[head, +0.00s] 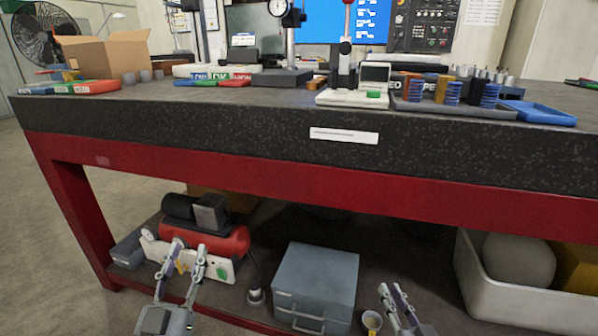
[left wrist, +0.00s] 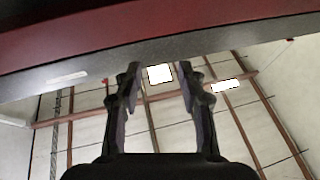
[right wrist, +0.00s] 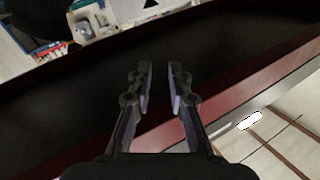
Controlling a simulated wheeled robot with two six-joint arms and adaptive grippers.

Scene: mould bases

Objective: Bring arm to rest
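My left gripper (head: 189,246) hangs in front of the bench's lower shelf, fingers pointing up. Its two fingers stand well apart with nothing between them, as the left wrist view (left wrist: 159,66) also shows. My right gripper (head: 391,289) is low in front of the shelf, right of centre. In the right wrist view (right wrist: 159,66) its fingertips are closer together, with a gap and nothing between them. Both grippers are below the level of the bench top (head: 240,131). Parts of both arms lie outside the head view.
A red beam (head: 300,179) runs under the bench top. The shelf holds a red compressor (head: 232,241), a grey-blue case (head: 316,280) and a white bin (head: 500,296). On the bench are a cardboard box (head: 110,50), a dial stand (head: 290,40) and a blue tray (head: 540,113).

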